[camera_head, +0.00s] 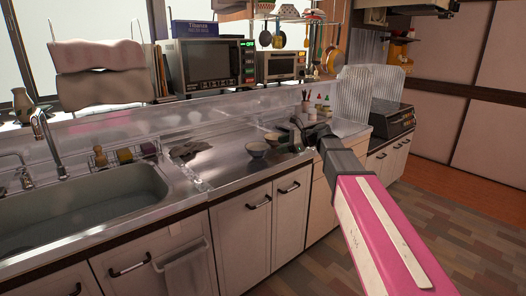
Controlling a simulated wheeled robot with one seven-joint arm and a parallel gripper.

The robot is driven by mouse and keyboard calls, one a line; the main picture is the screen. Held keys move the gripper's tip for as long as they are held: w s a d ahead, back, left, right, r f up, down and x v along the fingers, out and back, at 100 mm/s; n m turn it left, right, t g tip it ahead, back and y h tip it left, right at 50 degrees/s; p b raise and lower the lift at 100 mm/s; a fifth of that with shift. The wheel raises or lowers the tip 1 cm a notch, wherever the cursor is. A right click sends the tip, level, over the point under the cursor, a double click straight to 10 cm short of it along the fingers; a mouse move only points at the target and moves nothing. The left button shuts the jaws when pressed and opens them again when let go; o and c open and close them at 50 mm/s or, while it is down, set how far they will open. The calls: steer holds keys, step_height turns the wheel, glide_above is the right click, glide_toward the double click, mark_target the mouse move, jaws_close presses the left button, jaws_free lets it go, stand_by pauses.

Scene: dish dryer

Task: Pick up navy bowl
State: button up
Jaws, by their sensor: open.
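Two small bowls stand on the steel counter in the head view, left of my gripper. The nearer bowl (257,149) looks greyish with a pale inside. The farther bowl (271,138) is just behind it and to its right. At this size I cannot tell which of them is navy. My gripper (297,133) is dark and sits over the counter, right of both bowls and apart from them. It is open and appears empty. My wrist hides part of the counter behind it.
A sink (85,210) with a faucet (45,140) is at the left. A dark cloth-like item (190,150) lies on the counter. A microwave (210,65) stands on the ledge behind. A stove (390,118) is at the right. Floor at the right is clear.

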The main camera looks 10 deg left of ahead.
mark_target(253, 152)
steer(key=x, duration=1)
steer(key=shift+a, duration=0.25)
jaws_close()
